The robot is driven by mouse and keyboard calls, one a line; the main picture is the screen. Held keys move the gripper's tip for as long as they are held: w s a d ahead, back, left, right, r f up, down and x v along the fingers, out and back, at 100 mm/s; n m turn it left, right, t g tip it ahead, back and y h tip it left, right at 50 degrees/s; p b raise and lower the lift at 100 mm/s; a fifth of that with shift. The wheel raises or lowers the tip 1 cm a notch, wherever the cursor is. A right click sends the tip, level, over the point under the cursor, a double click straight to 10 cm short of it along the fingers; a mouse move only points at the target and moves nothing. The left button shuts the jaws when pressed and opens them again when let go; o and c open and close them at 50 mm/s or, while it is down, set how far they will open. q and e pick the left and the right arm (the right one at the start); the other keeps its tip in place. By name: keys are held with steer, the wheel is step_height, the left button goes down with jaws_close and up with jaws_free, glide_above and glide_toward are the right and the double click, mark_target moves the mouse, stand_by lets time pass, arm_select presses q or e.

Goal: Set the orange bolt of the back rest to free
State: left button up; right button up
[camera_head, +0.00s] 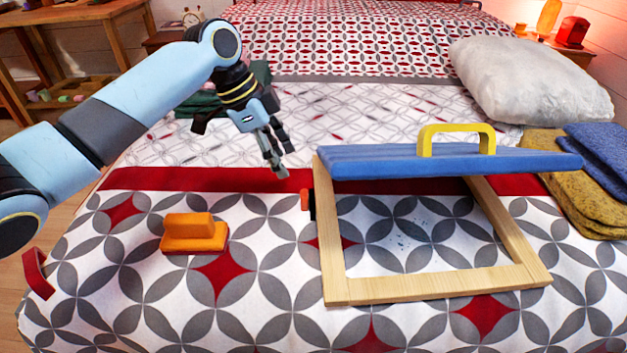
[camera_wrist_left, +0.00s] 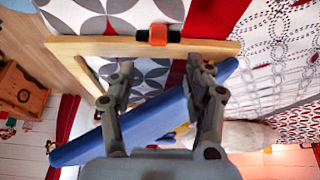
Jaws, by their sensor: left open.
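The back rest is a blue panel (camera_head: 370,162) with a yellow handle (camera_head: 456,128), on a light wooden frame (camera_head: 400,287) that lies on the bed. The panel stands over the far part of the frame; its exact tilt is hard to tell. The orange bolt (camera_head: 305,199) sits with a black part on the left outer side of the frame. It also shows in the left wrist view (camera_wrist_left: 158,35), with black on both sides of it. My left gripper (camera_head: 279,162) is open and empty, above and left of the bolt, apart from it. My right gripper is not in view.
An orange block with a handle-like top (camera_head: 194,235) lies on the bed left of the frame. A white pillow (camera_head: 530,80) and folded mustard (camera_head: 575,180) and blue cloths (camera_head: 598,150) lie at the right. Dark green cloth lies behind my left gripper.

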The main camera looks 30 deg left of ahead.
mark_target(302, 193)
arm_select(q)
steer(key=b+x, duration=0.2)
steer(key=x, duration=0.4)
steer(key=shift+s+d+f, duration=0.1)
steer(key=shift+d+f, duration=0.1)
steer(key=shift+f, duration=0.1)
steer(key=b+x, duration=0.1)
steer(key=x, duration=0.2)
steer(key=shift+f, duration=0.35)
steer(key=shift+c, duration=0.7)
steer(key=c, duration=0.4)
jaws_close()
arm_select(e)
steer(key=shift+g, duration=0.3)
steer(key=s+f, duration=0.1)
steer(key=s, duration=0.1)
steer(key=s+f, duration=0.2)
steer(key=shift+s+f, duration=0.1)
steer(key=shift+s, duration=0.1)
arm_select(q)
steer(key=shift+d+r, duration=0.1)
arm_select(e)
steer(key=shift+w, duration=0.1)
